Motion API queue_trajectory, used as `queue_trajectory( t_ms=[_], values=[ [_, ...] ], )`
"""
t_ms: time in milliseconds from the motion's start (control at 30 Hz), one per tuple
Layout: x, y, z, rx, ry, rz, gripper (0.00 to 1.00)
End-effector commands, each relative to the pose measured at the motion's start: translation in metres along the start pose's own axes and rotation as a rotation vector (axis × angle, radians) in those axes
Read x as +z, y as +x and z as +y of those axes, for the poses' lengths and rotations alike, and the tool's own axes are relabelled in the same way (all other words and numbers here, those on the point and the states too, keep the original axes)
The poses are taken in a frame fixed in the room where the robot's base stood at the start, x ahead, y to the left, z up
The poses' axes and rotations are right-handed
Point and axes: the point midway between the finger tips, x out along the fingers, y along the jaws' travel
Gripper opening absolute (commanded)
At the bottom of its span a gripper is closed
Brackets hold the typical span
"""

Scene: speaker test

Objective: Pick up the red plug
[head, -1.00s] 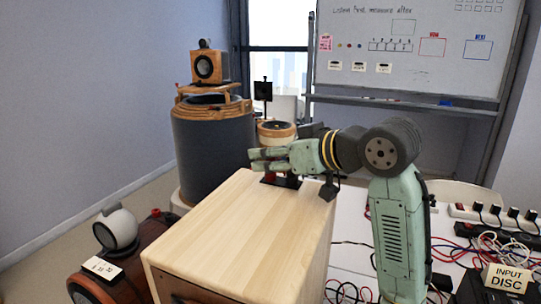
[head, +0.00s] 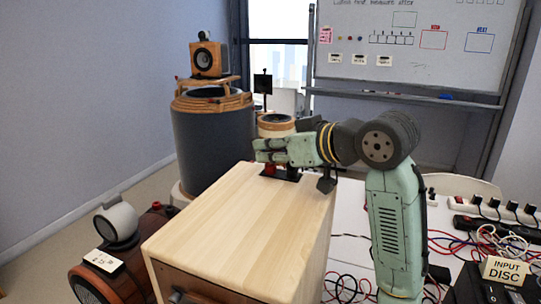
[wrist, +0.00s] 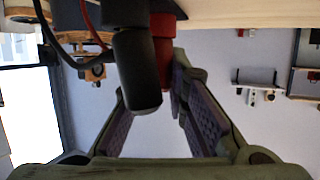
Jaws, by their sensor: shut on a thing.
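The red plug (head: 269,170) shows as a small red patch under my fingertips at the far edge of the wooden box top. In the wrist view, which is upside down, the red plug (wrist: 164,50) stands beside a black plug (wrist: 136,75) that is nearer the camera and partly covers it. My gripper (head: 262,150) is shut on the red plug; the wrist view shows the right finger against it. The left fingertip is hidden behind the black plug. A dark base (head: 284,176) lies beneath the plugs. I cannot tell whether the red plug is lifted.
The wooden box (head: 240,215) has a clear top. A blue-grey speaker drum (head: 212,140) stands behind it at the left, and a round white speaker (head: 116,222) at the front left. Cables and a power strip (head: 495,208) crowd the right. Wires (wrist: 75,45) hang near the plugs.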

Motion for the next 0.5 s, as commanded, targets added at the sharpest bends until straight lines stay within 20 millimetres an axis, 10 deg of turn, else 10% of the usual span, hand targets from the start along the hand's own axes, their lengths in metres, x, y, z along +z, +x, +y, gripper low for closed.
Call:
queue_trajectory(
  t_ms=[500],
  values=[
    [-0.019,-0.006,-0.001,-0.001,-0.003,0.001,0.00]
  ],
)
